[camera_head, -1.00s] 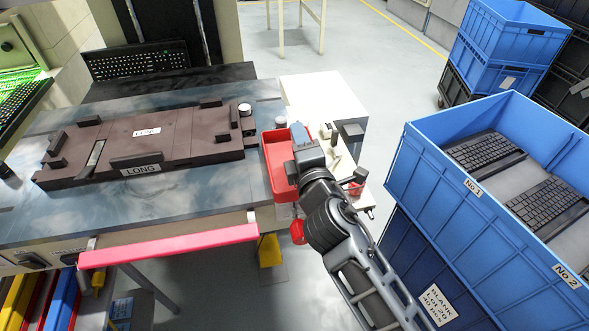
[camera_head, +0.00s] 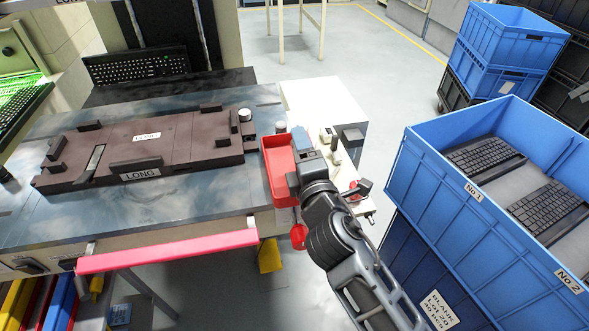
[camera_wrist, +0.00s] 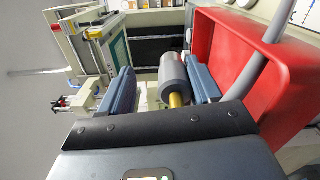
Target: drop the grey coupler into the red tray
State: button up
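The red tray (camera_head: 273,182) is at the right end of the work table, and its red wall (camera_wrist: 285,75) fills the right of the wrist view. My gripper (camera_head: 297,138) is over the tray's right side. In the wrist view, my gripper's (camera_wrist: 160,86) blue fingers stand apart. A grey cylinder with a brass stem, seemingly the grey coupler (camera_wrist: 172,72), shows between them. It is close to the right finger, with a gap to the left finger; I cannot tell whether it touches the right one. I cannot make it out between the fingers in the head view.
A brown fixture (camera_head: 150,150) marked LONG lies on the table, left of the tray. A short grey-white cylinder (camera_head: 281,127) stands just behind the tray. A white surface (camera_head: 310,95) is behind my gripper. Blue crates (camera_head: 430,185), the top one with keyboards, stand right of my arm.

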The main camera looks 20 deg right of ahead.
jog(key=s, duration=0.3)
jog(key=s+a+b, duration=0.1)
jog(key=s, duration=0.2)
jog(key=shift+a, duration=0.1)
jog(key=shift+s, duration=0.1)
